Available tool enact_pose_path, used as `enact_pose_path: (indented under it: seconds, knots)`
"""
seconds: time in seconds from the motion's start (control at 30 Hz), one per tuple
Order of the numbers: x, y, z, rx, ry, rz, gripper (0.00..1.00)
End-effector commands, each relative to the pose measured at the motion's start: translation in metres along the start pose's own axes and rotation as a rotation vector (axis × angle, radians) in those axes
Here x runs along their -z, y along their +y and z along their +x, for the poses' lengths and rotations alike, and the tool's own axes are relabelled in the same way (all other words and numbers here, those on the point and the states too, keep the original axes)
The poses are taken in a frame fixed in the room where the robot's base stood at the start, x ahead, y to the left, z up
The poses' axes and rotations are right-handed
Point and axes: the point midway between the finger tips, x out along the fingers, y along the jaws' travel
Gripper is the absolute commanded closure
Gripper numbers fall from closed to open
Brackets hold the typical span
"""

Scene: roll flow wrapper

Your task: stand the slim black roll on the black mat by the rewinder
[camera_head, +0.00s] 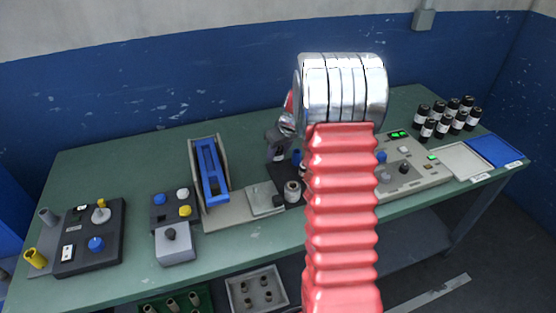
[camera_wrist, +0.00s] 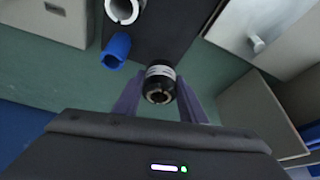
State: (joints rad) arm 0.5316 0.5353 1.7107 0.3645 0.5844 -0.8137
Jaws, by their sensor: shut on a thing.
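In the wrist view my gripper (camera_wrist: 158,103) has its two fingers closed on the sides of the slim black roll (camera_wrist: 160,73). The roll has a pale band and its open, hollow end faces the camera. It overlaps the near edge of a dark flat surface that looks like the black mat (camera_wrist: 172,35); I cannot tell whether it touches it. In the head view my red arm hides much of this area, and I cannot make out the fingers there. Part of the dark mat (camera_head: 285,171) shows left of the arm.
A white hollow cylinder (camera_wrist: 122,8) and a blue one (camera_wrist: 115,50) stand close to the held roll. In the head view, a blue-armed device (camera_head: 211,172) stands left, a control panel (camera_head: 410,165) right, and several black bottles (camera_head: 440,117) at the far right. Green tabletop is clear at the back left.

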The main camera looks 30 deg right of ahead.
Motion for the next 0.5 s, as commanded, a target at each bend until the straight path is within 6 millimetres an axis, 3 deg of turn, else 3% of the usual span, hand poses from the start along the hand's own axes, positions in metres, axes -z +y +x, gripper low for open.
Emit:
enact_pose_path:
  seconds: [0.23,0.5]
  knots:
    - [-0.012,0.0,0.027,0.001,-0.002,0.001,0.9]
    - [-0.013,0.0,0.032,-0.001,0.0,0.0,0.9]
